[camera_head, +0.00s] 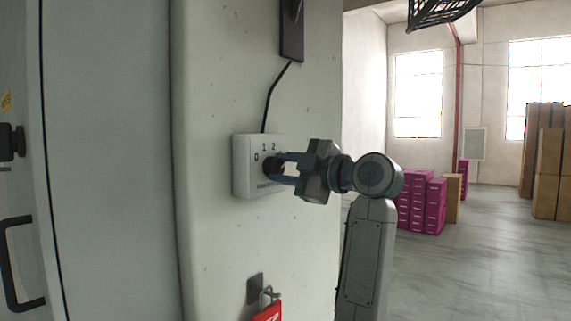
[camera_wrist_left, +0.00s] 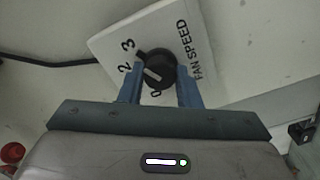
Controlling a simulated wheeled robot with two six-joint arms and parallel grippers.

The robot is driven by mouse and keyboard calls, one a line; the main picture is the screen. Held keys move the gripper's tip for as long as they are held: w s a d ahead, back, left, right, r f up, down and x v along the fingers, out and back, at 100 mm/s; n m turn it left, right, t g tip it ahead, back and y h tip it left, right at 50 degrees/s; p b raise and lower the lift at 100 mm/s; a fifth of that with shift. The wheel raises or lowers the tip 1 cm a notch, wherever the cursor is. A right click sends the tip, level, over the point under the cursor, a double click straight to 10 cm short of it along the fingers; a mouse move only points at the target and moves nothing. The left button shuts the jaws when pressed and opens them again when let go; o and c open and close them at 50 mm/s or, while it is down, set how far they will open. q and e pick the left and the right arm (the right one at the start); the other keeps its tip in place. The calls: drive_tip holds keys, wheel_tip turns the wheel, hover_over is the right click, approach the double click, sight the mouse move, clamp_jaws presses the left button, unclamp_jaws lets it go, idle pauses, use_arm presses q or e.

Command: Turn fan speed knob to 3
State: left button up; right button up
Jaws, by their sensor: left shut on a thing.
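The white fan speed box (camera_head: 242,167) is on the pale wall panel, with 0, 1 and 2 readable in the head view. The left wrist view shows the box face (camera_wrist_left: 180,32) with 0, 2, 3 and FAN SPEED. Its round black knob (camera_wrist_left: 158,66) has a white mark, but I cannot tell exactly which number it points to. My left gripper (camera_head: 277,166) reaches the box from the right and is shut on the knob, one blue finger on each side. The fingers hide part of the dial, and the 1 is hidden in the wrist view. My right gripper is not in view.
A black cable (camera_head: 273,92) runs from the box up to a dark fixture (camera_head: 291,30). A red padlocked tag (camera_head: 267,312) hangs below. A grey door with a black handle (camera_head: 14,265) is at left. Magenta boxes (camera_head: 420,203) and cardboard boxes (camera_head: 545,160) stand far right beyond open floor.

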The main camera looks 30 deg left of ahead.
use_arm(q)
drive_tip(key=shift+r, duration=0.15)
idle(0.4)
drive_tip(key=o, duration=0.7)
drive_tip(key=shift+o, duration=1.3)
drive_tip(key=shift+a, duration=0.15)
drive_tip(key=shift+d+f, duration=0.2)
drive_tip(key=shift+d, duration=0.05)
drive_tip(key=d+b, duration=0.5)
drive_tip(key=d, duration=0.5)
drive_tip(key=shift+s, duration=0.4)
drive_tip(key=shift+d+r, duration=0.1)
drive_tip(key=shift+d, duration=0.05)
